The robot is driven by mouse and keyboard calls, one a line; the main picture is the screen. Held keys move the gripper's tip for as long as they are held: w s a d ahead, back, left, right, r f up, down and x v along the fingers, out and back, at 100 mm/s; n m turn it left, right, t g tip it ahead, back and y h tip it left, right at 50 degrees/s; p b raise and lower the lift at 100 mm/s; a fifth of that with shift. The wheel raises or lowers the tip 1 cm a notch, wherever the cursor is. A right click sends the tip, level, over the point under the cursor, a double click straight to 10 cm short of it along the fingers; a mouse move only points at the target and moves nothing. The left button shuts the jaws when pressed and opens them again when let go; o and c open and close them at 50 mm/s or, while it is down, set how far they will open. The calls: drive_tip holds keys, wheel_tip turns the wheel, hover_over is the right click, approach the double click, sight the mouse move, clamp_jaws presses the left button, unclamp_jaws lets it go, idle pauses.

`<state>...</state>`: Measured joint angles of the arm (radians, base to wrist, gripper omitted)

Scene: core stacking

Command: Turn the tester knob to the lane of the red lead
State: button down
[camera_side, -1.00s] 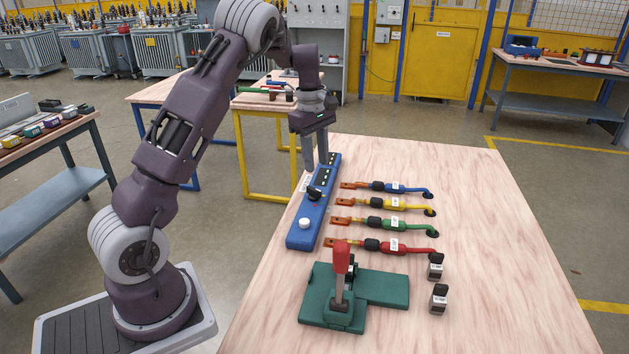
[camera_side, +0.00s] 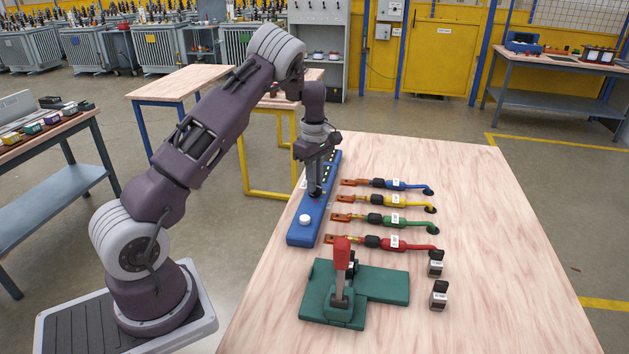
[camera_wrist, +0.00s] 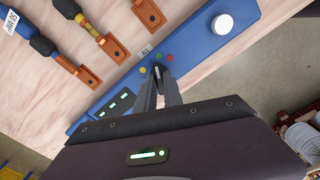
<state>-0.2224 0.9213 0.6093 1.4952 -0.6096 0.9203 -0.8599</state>
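The tester is a long blue box (camera_side: 303,235) on the bench, with a white round button at its near end. Its black knob (camera_wrist: 157,71) shows between my fingertips in the wrist view, ringed by yellow, green and red dots. My gripper (camera_side: 314,192) is down at the knob, one finger on either side. The gap is narrow, and I cannot tell whether the fingers press on the knob. My gripper also shows in the wrist view (camera_wrist: 159,78). The red lead (camera_side: 393,244) is the nearest of the leads lying right of the tester. The knob's pointing direction is mostly hidden.
Blue (camera_side: 400,185), yellow (camera_side: 396,203) and green (camera_side: 394,221) leads lie beyond the red one. A green fixture with a red-handled lever (camera_side: 342,255) stands in front. Two small black-and-white blocks (camera_side: 438,296) stand to its right. The bench's right side is clear.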

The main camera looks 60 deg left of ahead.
drive_tip(key=shift+m, duration=0.3)
drive_tip(key=m, duration=0.3)
drive_tip(key=shift+m, duration=2.4)
drive_tip(key=c, duration=1.5)
unclamp_jaws()
drive_tip(key=shift+o, duration=0.2)
drive_tip(key=shift+r, duration=0.1)
